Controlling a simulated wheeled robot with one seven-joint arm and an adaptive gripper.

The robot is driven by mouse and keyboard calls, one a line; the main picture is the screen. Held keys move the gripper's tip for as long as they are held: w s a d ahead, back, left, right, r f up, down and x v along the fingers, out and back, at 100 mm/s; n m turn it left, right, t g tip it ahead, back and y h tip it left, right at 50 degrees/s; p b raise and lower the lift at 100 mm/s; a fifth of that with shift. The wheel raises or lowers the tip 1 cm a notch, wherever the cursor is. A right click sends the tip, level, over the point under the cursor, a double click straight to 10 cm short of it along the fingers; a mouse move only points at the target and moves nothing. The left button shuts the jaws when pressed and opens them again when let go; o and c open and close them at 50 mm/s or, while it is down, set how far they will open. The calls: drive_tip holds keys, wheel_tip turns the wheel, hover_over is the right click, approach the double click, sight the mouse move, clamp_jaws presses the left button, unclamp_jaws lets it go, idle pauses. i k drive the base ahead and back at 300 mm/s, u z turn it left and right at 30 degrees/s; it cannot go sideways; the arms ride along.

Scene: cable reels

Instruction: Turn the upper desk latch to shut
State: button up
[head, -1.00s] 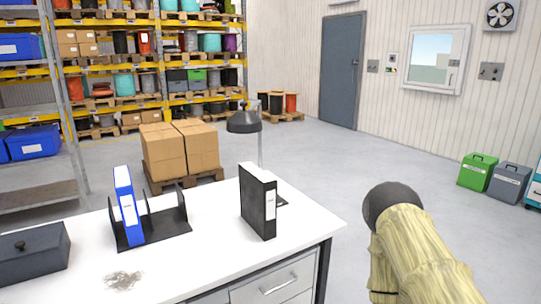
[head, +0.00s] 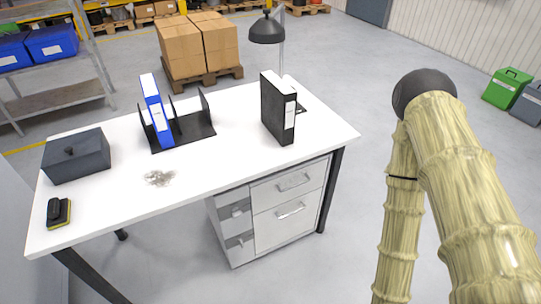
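The desk (head: 245,165) has a white top and a grey drawer unit (head: 258,232) under its right half. On the narrow left part of the unit's front, a small upper latch (head: 238,211) shows above a similar lower latch (head: 239,242). Both are small in the head view, and I cannot tell which way either is turned. My arm, in a tan ribbed cover, stands right of the desk, apart from it. My gripper is out of view below the picture.
Two drawer handles (head: 291,210) are beside the latches. The floor before the drawers is clear.

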sight(236, 213)
drive_tip(key=k, duration=0.45)
drive_tip(key=u, duration=2)
drive_tip(key=i, duration=1.35)
drive_tip(key=z, duration=2.4)
